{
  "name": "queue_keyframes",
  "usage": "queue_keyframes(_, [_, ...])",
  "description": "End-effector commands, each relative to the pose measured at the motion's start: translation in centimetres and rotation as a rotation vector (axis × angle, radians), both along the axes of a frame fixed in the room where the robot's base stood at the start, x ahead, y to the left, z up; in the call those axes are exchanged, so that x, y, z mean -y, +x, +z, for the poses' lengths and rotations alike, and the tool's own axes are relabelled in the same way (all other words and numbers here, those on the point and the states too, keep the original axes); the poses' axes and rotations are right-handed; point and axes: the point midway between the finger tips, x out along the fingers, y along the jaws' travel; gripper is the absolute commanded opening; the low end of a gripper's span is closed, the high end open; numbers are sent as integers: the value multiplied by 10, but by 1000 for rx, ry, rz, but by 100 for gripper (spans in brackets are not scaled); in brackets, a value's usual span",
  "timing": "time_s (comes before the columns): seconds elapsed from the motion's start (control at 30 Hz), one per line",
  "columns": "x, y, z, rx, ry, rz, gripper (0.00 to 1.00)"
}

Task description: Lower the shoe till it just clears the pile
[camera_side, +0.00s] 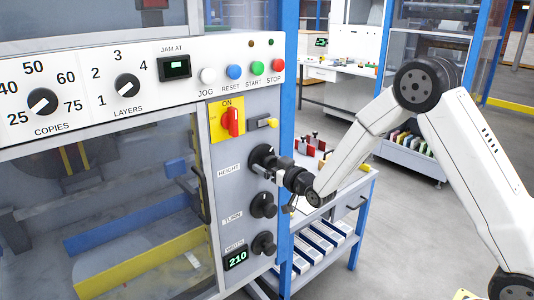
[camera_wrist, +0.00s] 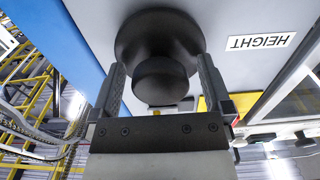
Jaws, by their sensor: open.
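The black HEIGHT knob (camera_side: 262,157) is on the grey control panel. My gripper (camera_side: 280,168) is at this knob, with the arm coming in from the right. In the wrist view my gripper (camera_wrist: 160,67) is open, with one finger on each side of the round black HEIGHT knob (camera_wrist: 152,35). I cannot tell whether the fingers touch it. The HEIGHT label (camera_wrist: 261,42) appears upside down there. Behind the machine's window (camera_side: 110,200) are a blue bar and a yellow bar, partly blurred by reflections. I cannot make out the shoe or the pile for certain.
Below are the TURN knob (camera_side: 263,205) and the WIDTH knob (camera_side: 264,244), beside a display (camera_side: 236,258) reading 210. A red switch (camera_side: 232,122) on yellow sits above, under a row of coloured buttons. A cart (camera_side: 335,205) stands close behind my gripper. Open floor lies to the right.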

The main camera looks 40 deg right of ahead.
Motion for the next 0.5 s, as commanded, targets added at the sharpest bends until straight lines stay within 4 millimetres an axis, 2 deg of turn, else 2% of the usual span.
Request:
queue_keyframes(0.27, [0,1,0,0,0,0,100])
queue_keyframes(0.37, [0,1,0,0,0,0,71])
queue_keyframes(0.5, [0,1,0,0,0,0,27])
